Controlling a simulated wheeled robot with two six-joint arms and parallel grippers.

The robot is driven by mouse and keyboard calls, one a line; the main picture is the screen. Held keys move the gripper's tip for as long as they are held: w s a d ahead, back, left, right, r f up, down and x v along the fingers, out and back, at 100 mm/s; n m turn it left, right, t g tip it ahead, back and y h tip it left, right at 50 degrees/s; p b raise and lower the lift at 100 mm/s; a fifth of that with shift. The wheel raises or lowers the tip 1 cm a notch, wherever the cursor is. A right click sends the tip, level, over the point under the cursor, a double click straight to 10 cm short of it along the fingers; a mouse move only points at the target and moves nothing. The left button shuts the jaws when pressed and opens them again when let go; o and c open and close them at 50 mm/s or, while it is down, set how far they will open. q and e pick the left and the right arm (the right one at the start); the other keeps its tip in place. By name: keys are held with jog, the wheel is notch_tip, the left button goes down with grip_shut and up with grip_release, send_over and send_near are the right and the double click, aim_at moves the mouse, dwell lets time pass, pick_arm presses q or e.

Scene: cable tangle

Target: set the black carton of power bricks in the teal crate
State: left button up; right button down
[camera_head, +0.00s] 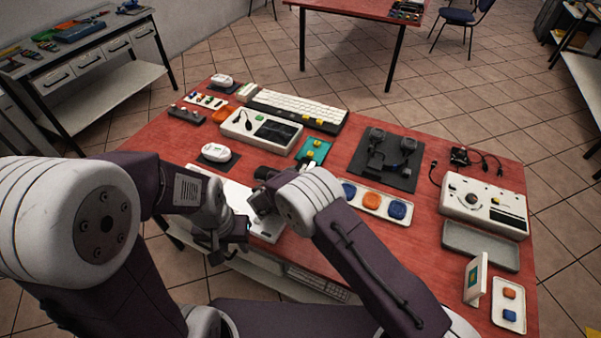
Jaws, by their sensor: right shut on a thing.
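My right gripper (258,207) is low over the near middle of the red table, beside a white panel. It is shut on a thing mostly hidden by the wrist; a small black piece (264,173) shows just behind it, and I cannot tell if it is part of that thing. My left gripper (222,246) hangs at the table's near edge, left of the right one; its fingers are too dark to read. I cannot clearly make out a black carton of power bricks or a teal crate.
A dark mat (370,178) with black devices lies right of the middle. A tray of blue and orange pads (372,202) is close to my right wrist. A white console (484,204) and a grey tray (480,246) stand at right. A keyboard (298,108) lies at the back.

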jog(key=shift+b, duration=0.3)
jog(key=c, duration=0.6)
grip_release()
